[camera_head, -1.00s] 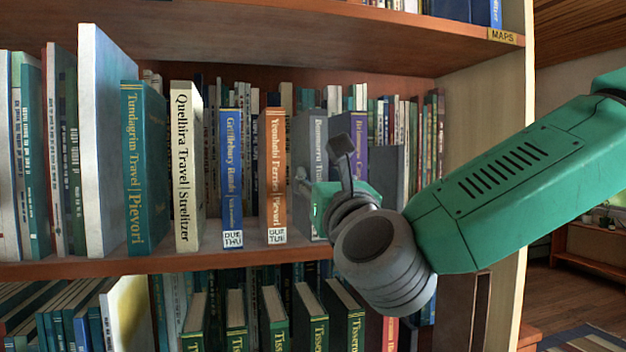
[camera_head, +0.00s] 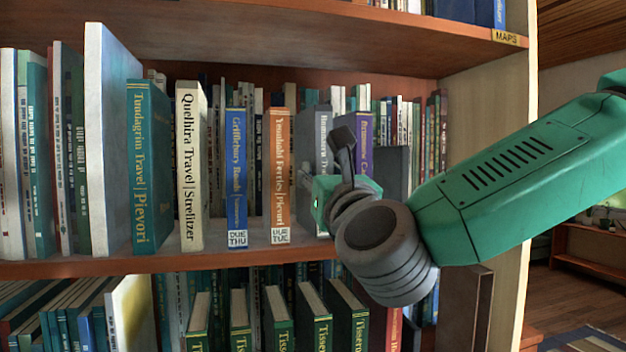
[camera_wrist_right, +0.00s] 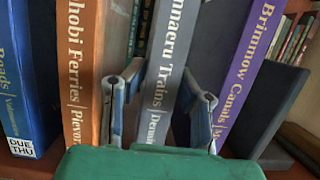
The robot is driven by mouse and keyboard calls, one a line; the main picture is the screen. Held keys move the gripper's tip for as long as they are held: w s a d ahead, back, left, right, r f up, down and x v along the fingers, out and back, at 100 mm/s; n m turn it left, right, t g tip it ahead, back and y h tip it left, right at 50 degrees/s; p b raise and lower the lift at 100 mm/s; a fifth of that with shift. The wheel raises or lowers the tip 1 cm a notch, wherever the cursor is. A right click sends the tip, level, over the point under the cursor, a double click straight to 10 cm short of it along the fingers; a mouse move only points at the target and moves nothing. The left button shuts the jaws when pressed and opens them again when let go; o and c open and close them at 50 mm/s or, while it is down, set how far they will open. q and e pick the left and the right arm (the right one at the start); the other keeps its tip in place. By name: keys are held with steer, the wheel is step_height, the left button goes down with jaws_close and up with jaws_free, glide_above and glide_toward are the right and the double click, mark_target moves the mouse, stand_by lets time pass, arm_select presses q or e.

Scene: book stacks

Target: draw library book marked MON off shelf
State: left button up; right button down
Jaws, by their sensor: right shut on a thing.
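A grey book (camera_head: 318,135) with pale lettering, reading roughly "...nnaeru Trains", stands upright on the middle shelf. In the right wrist view the same grey book (camera_wrist_right: 172,65) rises between the two fingers of my right gripper (camera_wrist_right: 158,95), which is shut on it. In the head view my right gripper (camera_head: 322,165) is at the book's lower spine and covers it, so any label there is hidden. No MON mark is readable in either view. My left gripper is not in view.
The orange book (camera_head: 278,170) marked DUE TUE is close on the left, beside the blue book (camera_head: 236,170) marked DUE THU. The purple book (camera_head: 362,140) is close on the right. The shelf edge (camera_head: 110,267) runs below; a side panel (camera_head: 480,110) stands at right.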

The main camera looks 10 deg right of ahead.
steer(key=shift+s+a+r, duration=0.2)
steer(key=shift+s+r, duration=0.05)
steer(key=s+d+b, duration=0.1)
steer(key=s+b, duration=0.5)
steer(key=s, duration=1)
steer(key=shift+s, duration=0.25)
